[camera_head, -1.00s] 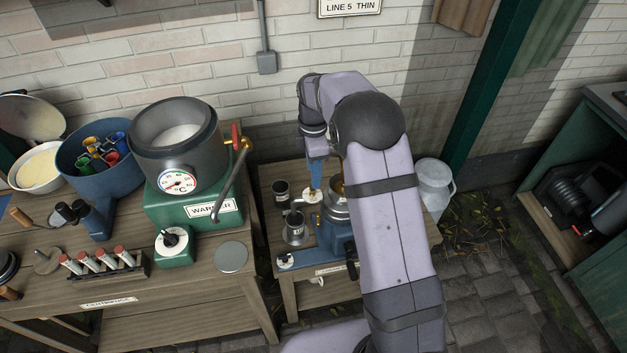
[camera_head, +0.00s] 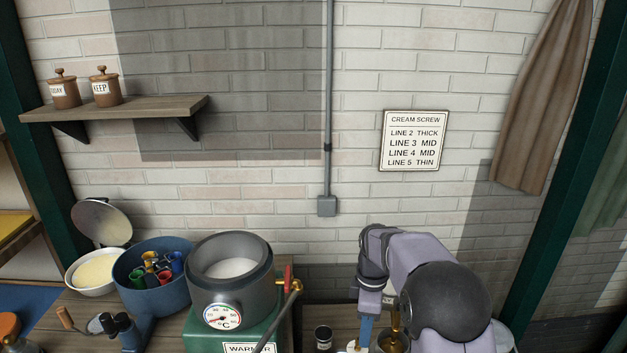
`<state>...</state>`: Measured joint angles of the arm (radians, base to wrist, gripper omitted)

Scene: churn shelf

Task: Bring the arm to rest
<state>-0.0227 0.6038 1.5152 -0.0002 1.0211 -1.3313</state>
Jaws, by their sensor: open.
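My arm (camera_head: 450,300) is bent at the lower right, its rounded dark joint nearest the camera. My gripper (camera_head: 366,330) points down at its end, over the low table at the bottom of the view. It is open, with nothing seen held in it. Its fingertips are hard to make out near the bottom edge. A brass-coloured bowl or funnel (camera_head: 394,342) is close to its right, partly hidden by the arm. A small dark cup (camera_head: 323,337) stands to its left.
A grey pot with a dial (camera_head: 231,283) sits on the green warmer (camera_head: 250,335) to the left, its red-handled tap (camera_head: 290,283) towards my arm. A blue tub (camera_head: 150,290) is further left. A sign (camera_head: 412,140) and shelf (camera_head: 115,108) are on the wall.

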